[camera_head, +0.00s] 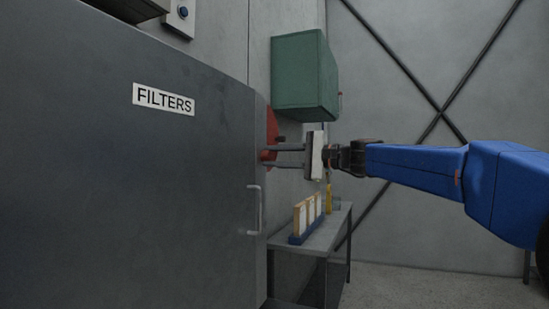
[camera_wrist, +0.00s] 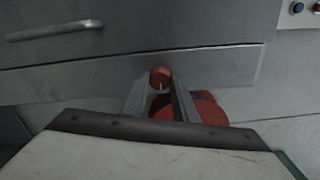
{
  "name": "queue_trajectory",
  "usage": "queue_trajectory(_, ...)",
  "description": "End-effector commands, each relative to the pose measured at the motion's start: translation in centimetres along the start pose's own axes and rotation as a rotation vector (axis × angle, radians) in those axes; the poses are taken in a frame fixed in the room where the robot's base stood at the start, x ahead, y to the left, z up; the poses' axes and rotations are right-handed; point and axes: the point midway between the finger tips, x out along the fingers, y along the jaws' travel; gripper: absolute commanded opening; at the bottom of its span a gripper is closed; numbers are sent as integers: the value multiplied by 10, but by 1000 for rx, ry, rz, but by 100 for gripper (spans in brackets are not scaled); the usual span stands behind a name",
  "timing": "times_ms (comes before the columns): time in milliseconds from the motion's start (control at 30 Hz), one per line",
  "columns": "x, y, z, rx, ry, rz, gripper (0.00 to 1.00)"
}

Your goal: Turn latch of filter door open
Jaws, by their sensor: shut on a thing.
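The grey filter door (camera_head: 190,190) fills the left of the head view and carries a "FILTERS" label (camera_head: 163,98). A red latch (camera_head: 271,128) sits at its right edge, partly hidden by the door's edge. In the wrist view the latch shows as a round red base (camera_wrist: 208,108) with a red knob (camera_wrist: 160,75). My gripper (camera_head: 270,156) reaches in from the right, its two fingers level. In the wrist view my gripper (camera_wrist: 162,84) has its fingertips on either side of the knob, shut on it. The latch's exact turn angle is hard to tell.
A grey door handle (camera_head: 254,210) stands out below the latch. A green wall box (camera_head: 304,76) hangs above my gripper. A low table (camera_head: 325,236) below bears a blue rack (camera_head: 306,232) with upright filters. Open floor lies at the lower right.

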Motion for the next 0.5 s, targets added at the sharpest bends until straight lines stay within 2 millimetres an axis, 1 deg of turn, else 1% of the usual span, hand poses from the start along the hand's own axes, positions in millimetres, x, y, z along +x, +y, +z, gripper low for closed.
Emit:
queue_trajectory(33, 0, 1, -1, 1, 1, 2, 33)
queue_trajectory(67, 0, 1, -1, 1, 1, 2, 40)
queue_trajectory(100, 0, 1, -1, 1, 1, 1, 45)
queue_trajectory(367, 0, 0, 0, 0, 0, 1, 45)
queue_trajectory(500, -7, 0, -1, -1, 1, 0, 45)
